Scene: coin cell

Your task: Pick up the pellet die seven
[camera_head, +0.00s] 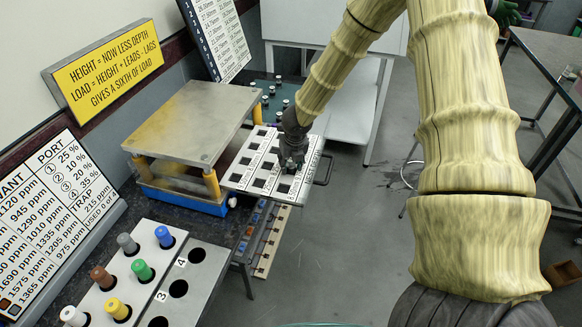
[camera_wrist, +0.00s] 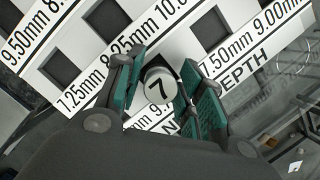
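The pellet die seven (camera_wrist: 160,86) is a short light-grey cylinder with a black 7 on its top face. In the wrist view it stands between the two green-padded fingers of my gripper (camera_wrist: 164,88). Narrow gaps seem to show beside it, so the fingers look open around it, not clamped. In the head view my gripper (camera_head: 291,161) points down over the right part of the white depth board (camera_head: 236,178) and hides the die. The die's lower part is hidden, so I cannot tell whether it sits in a square hole or is raised.
A metal-topped press stand (camera_head: 195,122) with a blue base is left of the board. Several dark cylinders (camera_head: 285,104) stand on the bench behind. Coloured cylinders (camera_head: 141,270) fill a white rack at the front left. Yellow sign (camera_head: 104,68) and printed panels line the wall.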

